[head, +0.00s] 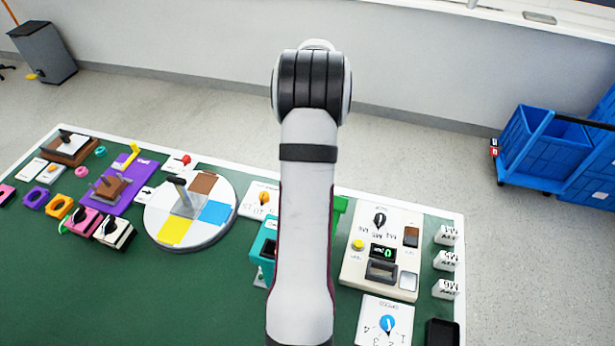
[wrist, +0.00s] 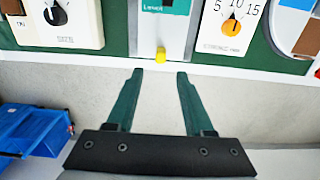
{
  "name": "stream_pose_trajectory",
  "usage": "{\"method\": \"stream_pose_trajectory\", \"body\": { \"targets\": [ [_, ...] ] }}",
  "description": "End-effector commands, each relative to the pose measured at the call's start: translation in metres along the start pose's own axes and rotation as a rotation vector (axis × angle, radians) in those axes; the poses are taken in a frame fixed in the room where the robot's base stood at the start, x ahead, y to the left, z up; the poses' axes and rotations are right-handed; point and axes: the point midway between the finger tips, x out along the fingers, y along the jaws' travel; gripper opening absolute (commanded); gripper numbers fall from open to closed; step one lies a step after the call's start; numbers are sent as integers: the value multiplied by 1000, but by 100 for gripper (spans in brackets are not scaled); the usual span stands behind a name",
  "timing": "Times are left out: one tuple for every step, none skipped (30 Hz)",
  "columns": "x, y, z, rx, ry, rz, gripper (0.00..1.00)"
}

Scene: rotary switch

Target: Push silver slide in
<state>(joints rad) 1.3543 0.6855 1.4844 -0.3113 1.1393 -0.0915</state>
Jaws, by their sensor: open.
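In the wrist view my gripper (wrist: 160,75) is open and empty, its two dark green fingers apart and pointing at the board edge. Just beyond the fingertips, in line with the gap, a small yellow tip (wrist: 160,55) stands at the end of a pale grey-silver strip (wrist: 164,38). This strip may be the silver slide, but I cannot be sure. It adjoins a teal device (wrist: 152,6) that is cut off by the top of the picture. In the head view the teal device (head: 262,240) is partly hidden behind my arm, and my gripper is not visible.
A dial panel (wrist: 65,22) is left of the strip, and one with an orange dial (wrist: 228,28) is right. In the head view a round coloured disc (head: 222,213) with an upright handle stands left, and a beige panel (head: 408,225) right. Blue crates (head: 545,135) stand beyond the green table.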

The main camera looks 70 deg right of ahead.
Motion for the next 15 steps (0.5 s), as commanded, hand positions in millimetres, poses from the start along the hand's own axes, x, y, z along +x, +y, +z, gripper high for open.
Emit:
{"method": "stream_pose_trajectory", "body": {
  "targets": [
    [16,0,2,1,-6,0,52],
    [24,0,2,0,-6,1,52],
    [35,0,1,0,-5,1,52],
    [43,0,1,0,-4,0,52],
    [49,0,1,0,-4,0,52],
    [58,0,1,0,-4,0,52],
    [63,0,1,0,-3,0,52],
    [68,0,1,0,-3,0,52],
    [74,0,1,0,-2,0,52],
    [77,-1,1,1,-2,0,52],
    [80,-1,1,0,-1,0,52],
    [83,-1,1,0,-1,-1,52],
    [85,-1,1,0,-1,-1,52],
    [86,-1,1,0,-1,-1,52],
    [88,-1,1,0,-1,-1,52]
  ]
}}
